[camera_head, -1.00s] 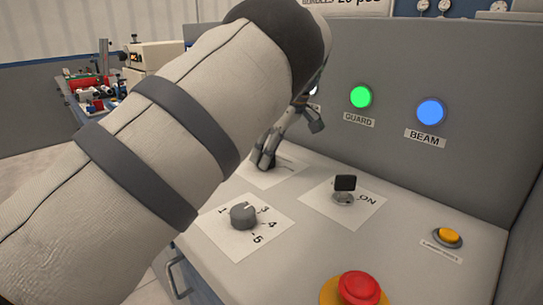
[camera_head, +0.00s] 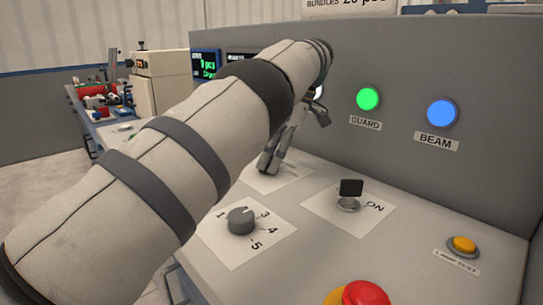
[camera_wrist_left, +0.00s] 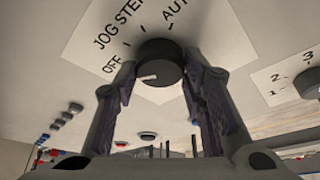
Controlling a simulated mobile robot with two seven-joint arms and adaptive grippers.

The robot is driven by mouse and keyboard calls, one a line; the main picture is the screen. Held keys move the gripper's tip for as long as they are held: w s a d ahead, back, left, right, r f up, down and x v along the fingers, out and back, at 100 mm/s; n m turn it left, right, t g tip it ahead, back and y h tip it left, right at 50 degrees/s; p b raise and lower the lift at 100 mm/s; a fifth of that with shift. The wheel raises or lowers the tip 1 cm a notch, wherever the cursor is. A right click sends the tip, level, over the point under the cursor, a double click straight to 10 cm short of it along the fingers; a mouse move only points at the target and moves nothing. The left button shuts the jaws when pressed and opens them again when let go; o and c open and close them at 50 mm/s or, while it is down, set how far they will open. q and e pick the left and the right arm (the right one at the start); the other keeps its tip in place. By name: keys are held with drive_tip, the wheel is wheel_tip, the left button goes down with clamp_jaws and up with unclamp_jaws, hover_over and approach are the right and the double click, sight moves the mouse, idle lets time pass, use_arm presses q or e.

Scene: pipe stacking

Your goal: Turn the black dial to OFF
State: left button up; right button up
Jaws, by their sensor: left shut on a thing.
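The black dial (camera_wrist_left: 163,62) sits on a white plate marked OFF, JOG STEP and AUTO in the left wrist view. Its white pointer line aims left and slightly down, on the OFF side. My left gripper (camera_wrist_left: 158,84) has one finger on each side of the dial and is shut on it. In the head view the left gripper (camera_head: 270,160) reaches down to the dial's white plate (camera_head: 285,180); the dial is hidden there by the gripper. My right gripper is not in view.
A grey numbered dial (camera_head: 241,221) stands in front of the gripper. A key switch (camera_head: 349,194) marked ON is to the right. A red button (camera_head: 366,293) and yellow lamp-test button (camera_head: 463,244) are nearer the front. The upright panel carries green (camera_head: 368,99) and blue (camera_head: 442,113) lights.

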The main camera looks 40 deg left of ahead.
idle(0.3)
use_arm(q)
drive_tip(key=o, duration=1.2)
drive_tip(key=shift+c, duration=0.2)
